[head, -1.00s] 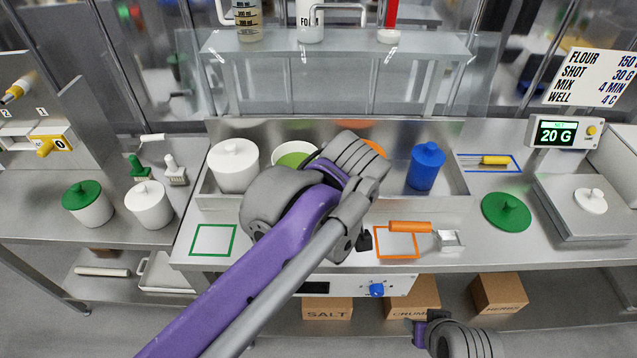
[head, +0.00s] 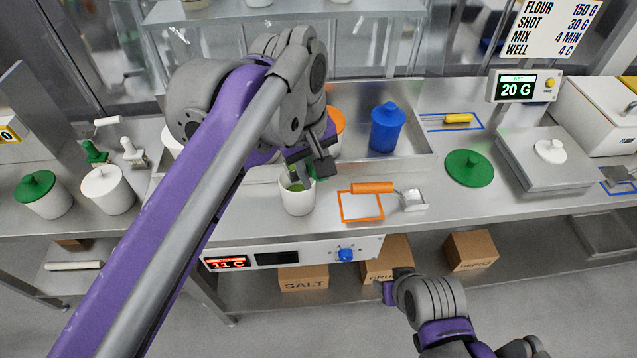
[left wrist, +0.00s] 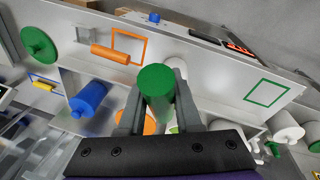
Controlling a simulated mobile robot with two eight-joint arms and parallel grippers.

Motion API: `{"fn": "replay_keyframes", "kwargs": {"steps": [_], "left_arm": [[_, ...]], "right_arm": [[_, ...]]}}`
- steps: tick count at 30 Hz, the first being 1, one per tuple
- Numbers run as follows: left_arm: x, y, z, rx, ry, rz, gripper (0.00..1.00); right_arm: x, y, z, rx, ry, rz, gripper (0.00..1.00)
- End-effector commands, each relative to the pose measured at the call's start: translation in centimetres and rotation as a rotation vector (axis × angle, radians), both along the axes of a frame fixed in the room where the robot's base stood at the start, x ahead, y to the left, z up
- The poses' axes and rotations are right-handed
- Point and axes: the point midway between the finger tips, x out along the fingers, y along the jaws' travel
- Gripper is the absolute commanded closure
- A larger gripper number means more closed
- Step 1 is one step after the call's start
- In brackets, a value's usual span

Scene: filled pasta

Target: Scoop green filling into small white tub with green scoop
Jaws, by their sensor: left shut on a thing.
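The small white tub (head: 298,201) stands on the counter's front edge, left of the orange outline. Green shows inside its mouth; I cannot tell whether that is filling or part of the scoop. My left gripper (head: 312,168) is just above the tub, tilted down. In the left wrist view its fingers are shut on the green scoop's handle (left wrist: 157,82). The scoop's head is hidden there, and the handle covers most of the tub. The green filling's container is mostly hidden behind my left arm. My right gripper (head: 388,288) is low, in front of the counter; its fingers are unclear.
An orange scoop (head: 372,187) lies across the orange outline (head: 361,207). A blue lidded tub (head: 387,128) stands in the back tray. A green lid (head: 469,168) and a scale (head: 541,165) are at right. The green outline (left wrist: 268,93) is empty.

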Motion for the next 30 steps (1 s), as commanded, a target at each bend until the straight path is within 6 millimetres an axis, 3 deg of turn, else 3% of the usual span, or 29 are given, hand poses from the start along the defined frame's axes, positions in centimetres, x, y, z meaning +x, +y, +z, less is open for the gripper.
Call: {"fn": "replay_keyframes", "kwargs": {"steps": [15, 30], "left_arm": [[4.2, 1.1, 3.7, -0.089, 0.322, 0.003, 1.00], [7.8, 2.1, 5.0, -0.161, 0.589, 0.000, 1.00]], "right_arm": [[1.2, 0.0, 3.8, 0.000, -0.023, 0.000, 0.50], [2.7, 0.0, 7.3, 0.000, -0.051, 0.000, 0.50]]}}
